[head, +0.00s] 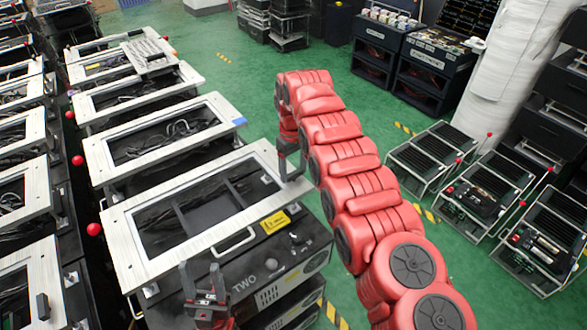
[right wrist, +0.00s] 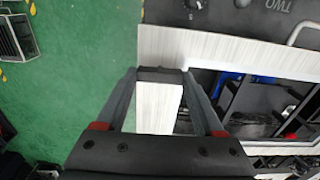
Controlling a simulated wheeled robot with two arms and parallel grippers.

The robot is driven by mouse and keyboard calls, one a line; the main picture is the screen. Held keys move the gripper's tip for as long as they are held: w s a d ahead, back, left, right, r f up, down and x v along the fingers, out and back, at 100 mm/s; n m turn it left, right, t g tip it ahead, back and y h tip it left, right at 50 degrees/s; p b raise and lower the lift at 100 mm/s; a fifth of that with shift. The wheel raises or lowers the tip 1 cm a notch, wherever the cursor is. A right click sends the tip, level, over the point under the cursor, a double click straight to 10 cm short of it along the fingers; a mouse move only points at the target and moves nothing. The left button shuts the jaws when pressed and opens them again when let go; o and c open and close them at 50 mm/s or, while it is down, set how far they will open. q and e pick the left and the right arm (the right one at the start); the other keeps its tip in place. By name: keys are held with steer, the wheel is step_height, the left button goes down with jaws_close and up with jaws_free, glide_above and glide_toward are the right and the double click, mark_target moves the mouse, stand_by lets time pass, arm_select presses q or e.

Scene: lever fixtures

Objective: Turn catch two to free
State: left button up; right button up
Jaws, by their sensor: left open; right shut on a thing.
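Catch two is a small dark piece (right wrist: 160,75) at the edge of the silver-framed fixture marked TWO (head: 262,158). In the right wrist view it sits between my right fingertips; a pale strip shows below it. My right gripper (head: 291,166) is shut on it at the frame's far right corner, and it also shows in the right wrist view (right wrist: 160,78). In the head view the gripper and arm mostly hide the catch, so its angle is unclear. My left gripper (head: 205,284) is open and empty by the front panel's left end.
A yellow label (head: 274,222), a handle (head: 233,243) and a knob are on the front of fixture two. Similar silver-framed fixtures stand behind it and to the left. Red balls (head: 94,229) stick up along their left side.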

mark_target(294, 173)
steer(key=o, duration=1.4)
steer(key=shift+r, duration=0.1)
steer(key=shift+r, duration=0.3)
step_height(294, 173, up, 17)
steer(key=p, duration=1.5)
steer(key=shift+s+f+p, duration=0.1)
steer(key=shift+f+p, duration=0.1)
steer(key=shift+p, duration=0.2)
